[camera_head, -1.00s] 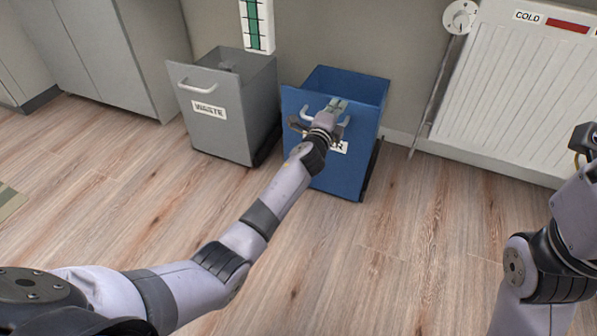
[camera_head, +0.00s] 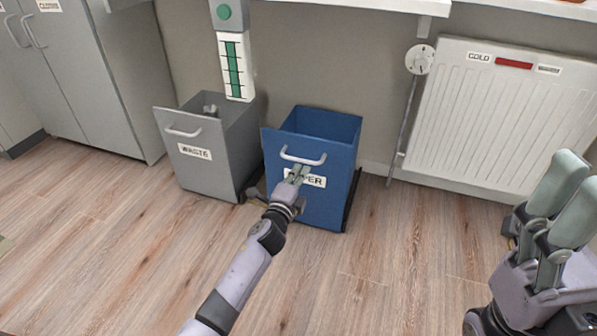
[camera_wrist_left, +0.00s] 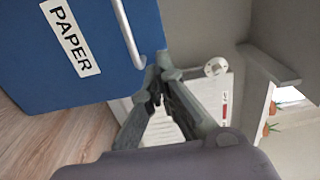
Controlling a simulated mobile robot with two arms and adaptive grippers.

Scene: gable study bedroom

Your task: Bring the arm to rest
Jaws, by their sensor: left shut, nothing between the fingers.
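My left gripper (camera_head: 299,172) is shut and empty in front of the blue bin (camera_head: 277,205), just below its pale handle (camera_head: 303,159). It covers part of the PAPER label (camera_head: 315,181). In the left wrist view its fingers (camera_wrist_left: 157,72) meet beside the blue bin (camera_wrist_left: 115,80), apart from the handle (camera_wrist_left: 128,35). My left arm reaches up from the bottom of the head view. My right gripper (camera_head: 577,182) is raised at the right edge. Its two fingers point up, with no object visible at them; their gap is unclear.
A grey WASTE bin (camera_head: 180,150) stands left of the blue one, and both are open at the top. A white radiator (camera_head: 480,120) hangs on the wall at right. Grey cabinets (camera_head: 90,90) stand at left. The wooden floor (camera_head: 120,260) in front is clear.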

